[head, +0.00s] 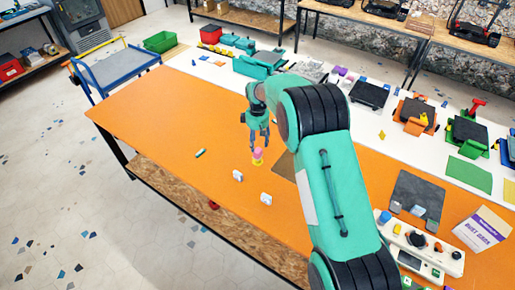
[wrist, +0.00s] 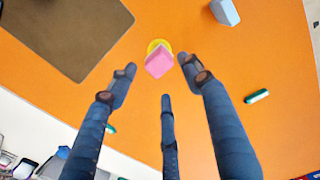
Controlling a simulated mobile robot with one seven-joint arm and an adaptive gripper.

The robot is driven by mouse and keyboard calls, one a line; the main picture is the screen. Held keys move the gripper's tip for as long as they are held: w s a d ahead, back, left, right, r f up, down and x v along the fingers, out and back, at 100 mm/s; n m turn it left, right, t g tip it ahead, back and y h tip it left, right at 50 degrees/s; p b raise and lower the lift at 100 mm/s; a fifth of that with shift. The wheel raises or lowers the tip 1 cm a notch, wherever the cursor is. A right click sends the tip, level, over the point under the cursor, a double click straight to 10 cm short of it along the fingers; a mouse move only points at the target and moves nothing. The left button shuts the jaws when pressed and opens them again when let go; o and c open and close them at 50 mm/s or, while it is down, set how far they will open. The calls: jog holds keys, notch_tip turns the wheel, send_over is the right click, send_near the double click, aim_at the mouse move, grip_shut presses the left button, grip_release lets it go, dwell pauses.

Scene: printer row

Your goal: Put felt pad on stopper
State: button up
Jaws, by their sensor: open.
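A pink block (head: 258,152), which I take for the felt pad, rests on top of a yellow round piece (head: 256,162), likely the stopper, on the orange table. In the wrist view the pink block (wrist: 159,64) covers most of the yellow piece (wrist: 157,44), whose round edge shows behind it. The pink block looks slightly turned. My gripper (head: 259,143) points down just above them. In the wrist view my gripper (wrist: 157,78) has its fingers spread, with nothing held between them. I cannot tell whether any finger touches the pink block.
Two small whitish blocks (head: 237,175) (head: 265,198) stand nearer the front edge. A green and white stick (head: 200,154) lies to the left. A brown mat (wrist: 65,35) lies beside the pieces. A scale-like device (head: 425,248) is at the right. The table's left part is clear.

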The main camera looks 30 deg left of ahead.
aim_at(258, 150)
jog(key=shift+r, duration=2.75)
